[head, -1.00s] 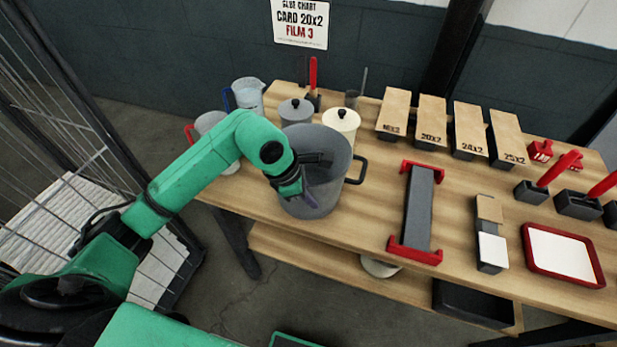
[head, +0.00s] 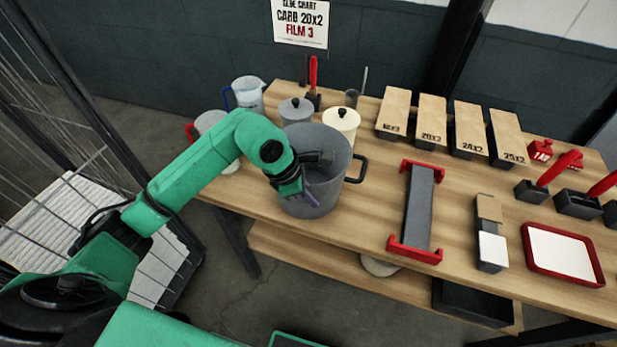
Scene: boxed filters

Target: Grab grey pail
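The grey pail (head: 325,178) stands upright on the wooden table, near its front left edge. The green wrist covers the pail's left side, including any handle there. The gap between the fingers is hidden, so I cannot tell whether they hold anything. My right gripper is out of view.
Lidded grey (head: 296,110) and cream (head: 341,121) pots stand just behind the pail. A red-ended grey rack (head: 418,208) lies to the right. Bare tabletop (head: 375,205) lies between pail and rack.

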